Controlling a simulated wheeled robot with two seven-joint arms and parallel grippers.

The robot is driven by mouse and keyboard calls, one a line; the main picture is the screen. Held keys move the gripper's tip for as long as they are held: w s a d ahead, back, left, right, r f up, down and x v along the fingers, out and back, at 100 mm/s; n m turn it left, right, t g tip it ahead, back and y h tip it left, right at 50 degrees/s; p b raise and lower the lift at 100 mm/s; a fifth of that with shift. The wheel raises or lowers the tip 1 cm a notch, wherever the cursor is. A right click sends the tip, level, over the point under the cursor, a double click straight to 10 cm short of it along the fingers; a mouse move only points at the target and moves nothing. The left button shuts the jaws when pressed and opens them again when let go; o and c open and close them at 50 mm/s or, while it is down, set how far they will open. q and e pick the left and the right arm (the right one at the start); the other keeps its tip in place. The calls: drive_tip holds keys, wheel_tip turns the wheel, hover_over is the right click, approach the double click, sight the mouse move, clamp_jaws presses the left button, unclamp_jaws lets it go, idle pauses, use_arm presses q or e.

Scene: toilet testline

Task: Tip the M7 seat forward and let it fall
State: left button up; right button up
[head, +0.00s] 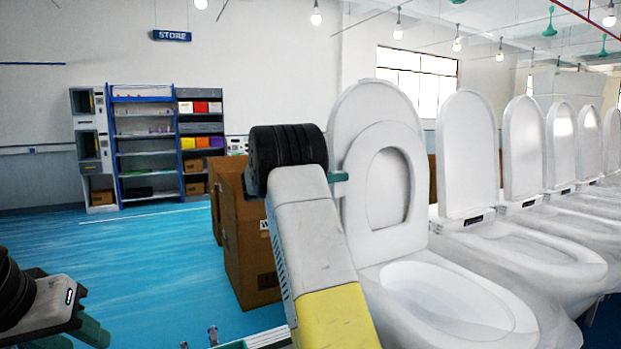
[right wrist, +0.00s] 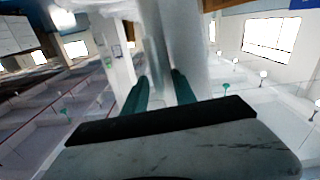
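The nearest white toilet has its seat ring (head: 364,190) standing upright against its raised lid (head: 350,100). No M7 label is readable. My right gripper (head: 338,176) is at the left edge of the seat and lid, with a teal fingertip showing; most of it is hidden behind my wrist. In the right wrist view, its two teal fingers (right wrist: 160,92) stand apart, with a white upright surface between or just beyond them. I cannot tell whether they touch it. My left gripper (head: 70,335) is low at the left, its teal fingers apart and empty, partly cut off.
The open bowl (head: 455,295) lies below the seat. More toilets with raised lids (head: 468,150) run in a row to the right. Cardboard boxes (head: 245,245) stand behind my right arm. Shelves (head: 145,145) stand at the far wall. The blue floor (head: 130,260) at left is clear.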

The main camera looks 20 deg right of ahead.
drive_tip(key=shift+d, duration=0.1)
clamp_jaws()
idle(1.4)
